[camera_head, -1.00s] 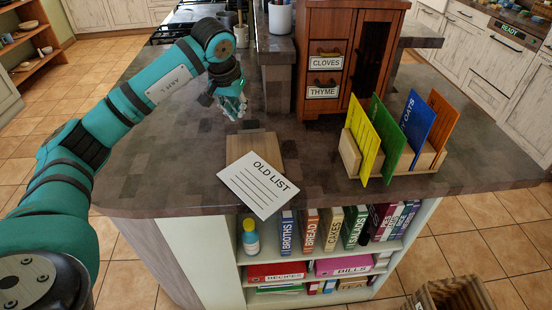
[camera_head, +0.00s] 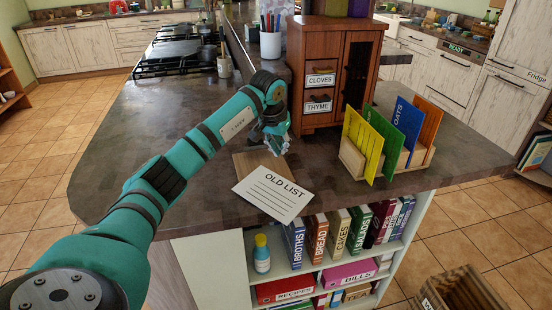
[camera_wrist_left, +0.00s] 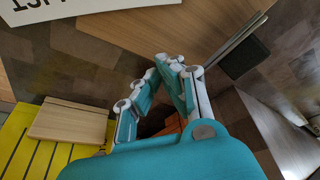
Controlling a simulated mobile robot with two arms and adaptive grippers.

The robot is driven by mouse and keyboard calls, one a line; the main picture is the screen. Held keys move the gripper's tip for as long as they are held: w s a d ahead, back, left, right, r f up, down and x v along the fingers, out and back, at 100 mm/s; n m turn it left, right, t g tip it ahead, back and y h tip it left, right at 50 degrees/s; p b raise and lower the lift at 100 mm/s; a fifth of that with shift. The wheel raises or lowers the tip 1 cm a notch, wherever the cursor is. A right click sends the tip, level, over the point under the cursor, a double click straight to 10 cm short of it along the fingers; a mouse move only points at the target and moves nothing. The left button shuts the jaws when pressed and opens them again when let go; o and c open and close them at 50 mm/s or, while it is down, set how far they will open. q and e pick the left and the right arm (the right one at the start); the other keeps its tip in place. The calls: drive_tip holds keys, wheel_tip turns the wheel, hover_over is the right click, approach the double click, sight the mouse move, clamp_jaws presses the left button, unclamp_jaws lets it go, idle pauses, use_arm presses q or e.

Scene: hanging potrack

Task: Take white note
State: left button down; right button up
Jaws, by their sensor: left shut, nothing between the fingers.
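The white note (camera_head: 272,194), printed OLD LIST, lies at an angle over the front of a wooden board (camera_head: 252,162). Its corner reaches the counter's front edge. Part of its lettering shows upside down at the top left of the left wrist view (camera_wrist_left: 62,14). My left gripper (camera_head: 277,146) is above the far right part of the board, behind the note and apart from it. In the left wrist view its fingers (camera_wrist_left: 168,68) are together and empty. My right gripper is not in view.
A spice cabinet (camera_head: 320,73) stands just behind the gripper. A wooden rack (camera_head: 412,160) with yellow, green, blue and orange dividers stands to the right. Shelves with binders (camera_head: 340,235) and a bottle (camera_head: 262,255) sit below the counter. The counter's left side is clear.

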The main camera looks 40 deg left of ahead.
sight(267, 177)
use_arm(q)
drive_tip(key=shift+s+p+x, duration=0.2)
drive_tip(key=shift+p+x, duration=0.1)
drive_tip(key=shift+x, duration=0.95)
drive_tip(key=s, duration=0.3)
drive_tip(key=shift+d+p, duration=0.25)
drive_tip(key=shift+p, duration=0.15)
drive_tip(key=shift+s, duration=0.5)
drive_tip(key=s, duration=0.3)
drive_tip(key=s+b, duration=0.1)
drive_tip(key=shift+s+d, duration=0.55)
drive_tip(key=shift+s, duration=0.15)
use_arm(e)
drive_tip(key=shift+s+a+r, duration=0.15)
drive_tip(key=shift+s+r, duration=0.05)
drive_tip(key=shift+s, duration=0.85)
use_arm(q)
drive_tip(key=shift+w+r, duration=0.1)
drive_tip(key=shift+w, duration=0.05)
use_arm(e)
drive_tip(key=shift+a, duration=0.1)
